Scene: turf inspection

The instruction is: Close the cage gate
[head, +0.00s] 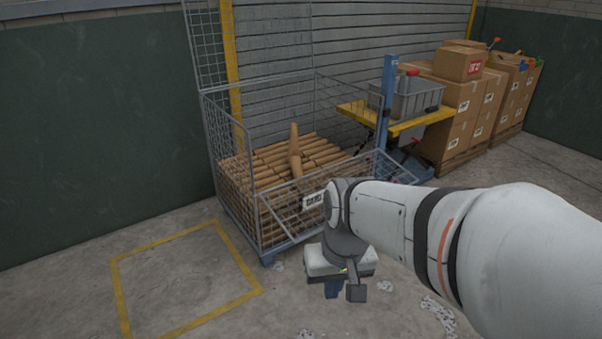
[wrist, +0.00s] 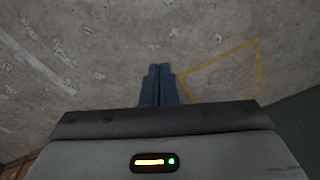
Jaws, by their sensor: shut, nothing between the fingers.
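The grey wire-mesh cage (head: 232,140) stands left of centre in the head view, filled with brown rolls (head: 270,165). One roll (head: 295,150) sticks up above the rest. The cage's front gate (head: 395,165) appears as a mesh panel slanting outward and down at the right front, so it looks open. My arm hides much of it, and its exact angle is hard to tell. My gripper (head: 332,291) is in front of the cage, pointing down, apart from the mesh. In the wrist view its blue fingers (wrist: 159,72) are together and empty above bare floor.
A yellow lift table (head: 405,124) with a grey bin (head: 410,95) stands right of the cage. Stacked cartons (head: 462,100) are behind it on pallets. A yellow floor outline (head: 185,235) lies empty at the left. White scraps (head: 438,312) litter the concrete floor.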

